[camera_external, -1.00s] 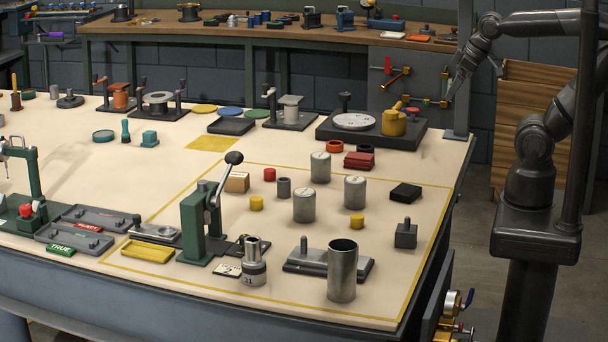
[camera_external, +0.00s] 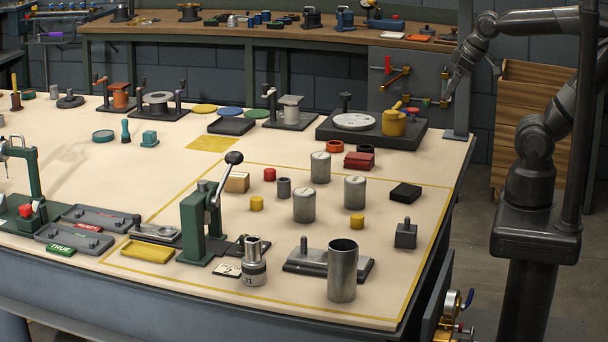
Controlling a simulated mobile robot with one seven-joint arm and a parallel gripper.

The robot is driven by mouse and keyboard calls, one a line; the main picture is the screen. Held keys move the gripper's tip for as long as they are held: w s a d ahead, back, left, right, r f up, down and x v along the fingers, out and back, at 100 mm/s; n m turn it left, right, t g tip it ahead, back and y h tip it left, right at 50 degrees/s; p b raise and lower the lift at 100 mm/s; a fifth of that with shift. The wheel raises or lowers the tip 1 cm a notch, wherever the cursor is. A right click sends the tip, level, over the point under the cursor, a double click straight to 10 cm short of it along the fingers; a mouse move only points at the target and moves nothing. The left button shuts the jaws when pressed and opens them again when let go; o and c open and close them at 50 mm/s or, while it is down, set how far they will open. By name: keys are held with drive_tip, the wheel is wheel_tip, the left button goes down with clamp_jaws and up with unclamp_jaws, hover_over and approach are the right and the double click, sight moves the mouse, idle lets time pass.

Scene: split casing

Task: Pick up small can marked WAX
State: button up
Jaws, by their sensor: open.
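No lettering reading WAX can be made out in this view. Three grey lidded cylinders, one at the back (camera_external: 320,168), one in front (camera_external: 304,205) and one to the right (camera_external: 354,192), stand upright on the bench; any marking on them is too small to read. A yellow pot (camera_external: 394,123) with a handle stands on a dark slab behind them. My gripper (camera_external: 449,95) is at the upper right, in the air near the bench's far right corner, well apart from the cylinders. It is open, and nothing shows in it.
A green lever press (camera_external: 194,228) stands left of the cylinders. An open metal tube (camera_external: 342,271) and a dark block with a post (camera_external: 405,236) stand near the front right. Small yellow and red pieces lie between. The bench's left middle is mostly clear.

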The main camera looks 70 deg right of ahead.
drive_tip(key=w+a+f+m+g, duration=0.1)
drive_tip(key=w+a+m, duration=0.15)
drive_tip(key=w, duration=0.45)
drive_tip(key=m+g, duration=0.4)
drive_tip(key=m, duration=0.2)
approach(355, 192)
drive_tip(key=d, duration=0.3)
drive_tip(key=shift+w+d, duration=0.25)
drive_tip(key=shift+w+a+f, duration=0.1)
drive_tip(key=shift+f, duration=0.15)
drive_tip(key=f, duration=1.1)
drive_tip(key=shift+w+a, duration=0.2)
drive_tip(key=shift+r, duration=0.1)
drive_tip(key=c, duration=1.2)
